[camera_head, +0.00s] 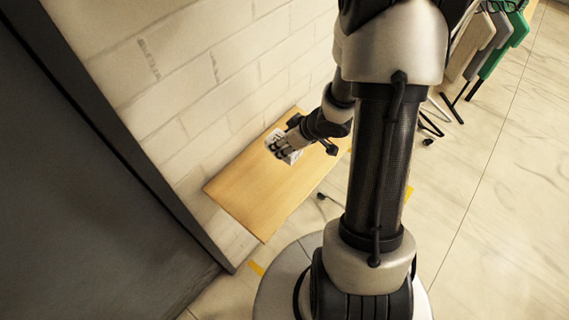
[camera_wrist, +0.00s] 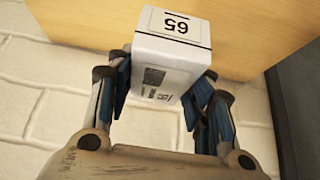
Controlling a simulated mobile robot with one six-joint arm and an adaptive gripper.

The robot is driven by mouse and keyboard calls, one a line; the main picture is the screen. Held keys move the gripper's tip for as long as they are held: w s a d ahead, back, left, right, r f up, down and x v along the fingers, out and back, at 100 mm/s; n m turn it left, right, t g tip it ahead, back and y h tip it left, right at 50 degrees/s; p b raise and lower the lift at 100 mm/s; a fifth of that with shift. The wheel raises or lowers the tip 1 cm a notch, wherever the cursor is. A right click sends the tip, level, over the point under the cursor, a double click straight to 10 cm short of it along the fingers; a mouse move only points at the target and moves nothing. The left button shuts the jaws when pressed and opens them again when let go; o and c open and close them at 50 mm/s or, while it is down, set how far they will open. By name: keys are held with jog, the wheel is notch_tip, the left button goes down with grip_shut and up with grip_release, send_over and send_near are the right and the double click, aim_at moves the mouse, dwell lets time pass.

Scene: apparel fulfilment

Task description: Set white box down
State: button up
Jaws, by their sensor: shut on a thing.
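The white box (camera_wrist: 170,62) is in the middle of the wrist view, with a label reading 65 on one face and dark print on another. My gripper (camera_wrist: 163,95) is shut on it, with blue-padded fingers on both sides. In the head view the white box (camera_head: 279,146) shows in part beside my gripper (camera_head: 288,142), over the wooden table (camera_head: 235,193). The fingers hide some of it there. I cannot tell whether the box touches the tabletop.
The table stands against a white brick wall (camera_head: 180,70). Its near left part is bare. A dark grey door or panel (camera_head: 80,200) is at the left. Folded chairs or boards (camera_head: 480,45) stand at the upper right, with open floor (camera_head: 490,220) below them.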

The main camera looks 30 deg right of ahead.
jog(key=shift+f+b, duration=1.6)
jog(key=shift+f, duration=1.9)
jog(key=shift+f, duration=0.1)
jog(key=o, duration=1.1)
jog(key=shift+c, duration=0.2)
